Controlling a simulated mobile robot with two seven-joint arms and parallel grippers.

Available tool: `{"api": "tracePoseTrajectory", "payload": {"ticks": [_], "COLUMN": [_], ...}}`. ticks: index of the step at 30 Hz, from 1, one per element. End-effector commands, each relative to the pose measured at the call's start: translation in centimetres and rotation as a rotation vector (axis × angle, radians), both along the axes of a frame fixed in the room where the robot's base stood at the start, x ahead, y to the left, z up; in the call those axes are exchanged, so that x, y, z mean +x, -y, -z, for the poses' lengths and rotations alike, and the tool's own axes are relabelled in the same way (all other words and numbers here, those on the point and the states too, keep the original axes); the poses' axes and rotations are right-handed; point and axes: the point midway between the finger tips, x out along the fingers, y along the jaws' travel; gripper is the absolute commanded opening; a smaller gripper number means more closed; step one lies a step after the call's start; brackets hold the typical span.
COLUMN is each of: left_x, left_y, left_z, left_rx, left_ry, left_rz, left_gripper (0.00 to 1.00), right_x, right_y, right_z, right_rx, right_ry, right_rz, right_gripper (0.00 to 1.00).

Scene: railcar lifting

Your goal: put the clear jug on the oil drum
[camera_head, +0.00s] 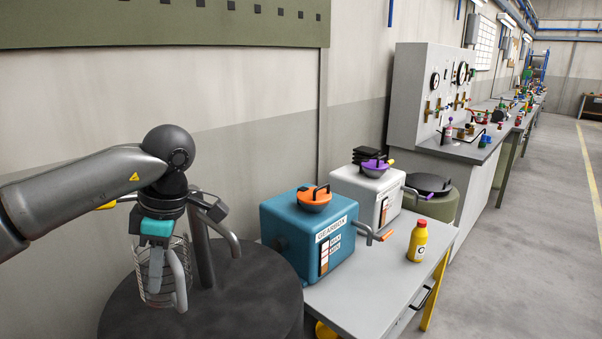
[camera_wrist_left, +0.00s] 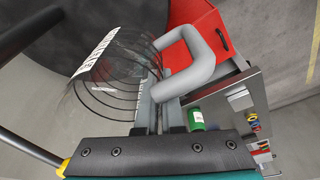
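The clear jug (camera_head: 152,272) has dark ring lines and a thick grey handle. My left gripper (camera_head: 160,248) is at its top, and the jug hangs upright beneath it. In the left wrist view the gripper fingers (camera_wrist_left: 160,105) are closed at the jug wall and handle, and the jug (camera_wrist_left: 115,70) shows a white label. The oil drum (camera_head: 250,300) is the dark round drum at the lower left, with a post and curved spout on its top. The jug appears over the drum top; I cannot tell if it touches. My right gripper is not in view.
A post with a curved spout (camera_head: 203,250) stands on the drum just right of the jug. A blue gearbox box (camera_head: 290,240), a white box and a yellow bottle (camera_head: 417,243) are on the grey bench. The front right of the drum top is bare.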

Motion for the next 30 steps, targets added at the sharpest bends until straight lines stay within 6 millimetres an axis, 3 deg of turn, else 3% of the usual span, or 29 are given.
{"api": "tracePoseTrajectory", "payload": {"ticks": [8,18,24,30], "left_x": [-1.2,-4.2,-5.9,-6.7], "left_y": [3.3,7.5,9.3,10.0], "left_z": [1.3,2.6,3.0,3.2], "left_rx": [0.002,0.0,-0.001,-0.001], "left_ry": [0.004,0.004,0.004,0.003], "left_rz": [0.624,1.381,1.694,1.832], "left_gripper": [0.0,0.0,0.0,0.0], "right_x": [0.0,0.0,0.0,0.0], "right_y": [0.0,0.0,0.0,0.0], "right_z": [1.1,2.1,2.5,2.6], "right_rx": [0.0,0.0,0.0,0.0], "right_ry": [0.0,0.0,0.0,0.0], "right_rz": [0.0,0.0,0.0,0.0], "right_gripper": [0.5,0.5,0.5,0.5]}}
